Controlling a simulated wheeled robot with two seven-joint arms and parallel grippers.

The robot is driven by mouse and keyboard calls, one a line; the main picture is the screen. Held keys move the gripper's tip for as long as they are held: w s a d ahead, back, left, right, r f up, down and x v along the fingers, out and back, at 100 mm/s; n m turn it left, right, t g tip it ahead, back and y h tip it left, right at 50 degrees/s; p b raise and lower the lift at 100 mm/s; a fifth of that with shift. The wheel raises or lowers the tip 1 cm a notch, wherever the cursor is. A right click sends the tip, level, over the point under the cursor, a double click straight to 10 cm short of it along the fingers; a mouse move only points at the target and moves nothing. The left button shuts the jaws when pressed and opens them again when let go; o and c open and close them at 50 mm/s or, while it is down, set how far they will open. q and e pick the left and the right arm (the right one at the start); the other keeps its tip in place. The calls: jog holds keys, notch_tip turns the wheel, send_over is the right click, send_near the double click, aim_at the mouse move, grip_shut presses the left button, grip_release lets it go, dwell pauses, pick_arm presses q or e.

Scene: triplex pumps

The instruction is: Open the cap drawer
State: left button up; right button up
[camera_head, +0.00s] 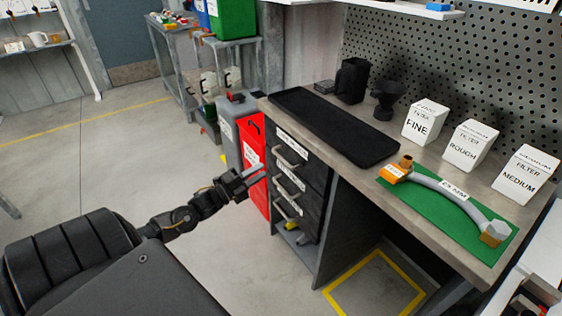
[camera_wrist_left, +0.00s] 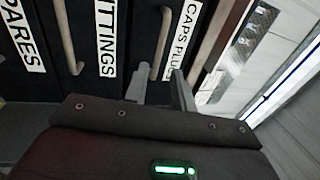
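The cap drawer is the top drawer of the black drawer unit under the bench. Its white "CAPS PLUGS" label (camera_wrist_left: 185,38) and its bar handle (camera_wrist_left: 161,42) show in the left wrist view. In the head view the handle (camera_head: 286,157) is at the top of the unit, and the drawer looks shut. My left gripper (camera_head: 254,177) is open and empty, just left of the drawer fronts. In the left wrist view its fingers (camera_wrist_left: 160,90) lie either side of the handle's lower end. I cannot tell whether they touch it. My right gripper is not in view.
Below are the fittings drawer (camera_wrist_left: 106,38) and the spares drawer (camera_wrist_left: 24,35), each with a handle. A red container (camera_head: 254,165) stands close left of the unit. A black tray (camera_head: 335,126) and white filter boxes (camera_head: 424,122) are on the bench. Floor on the left is clear.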

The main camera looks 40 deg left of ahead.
aim_at(281, 158)
pick_arm(q)
jog(key=x, duration=0.9)
jog(key=shift+w, duration=0.25)
grip_shut()
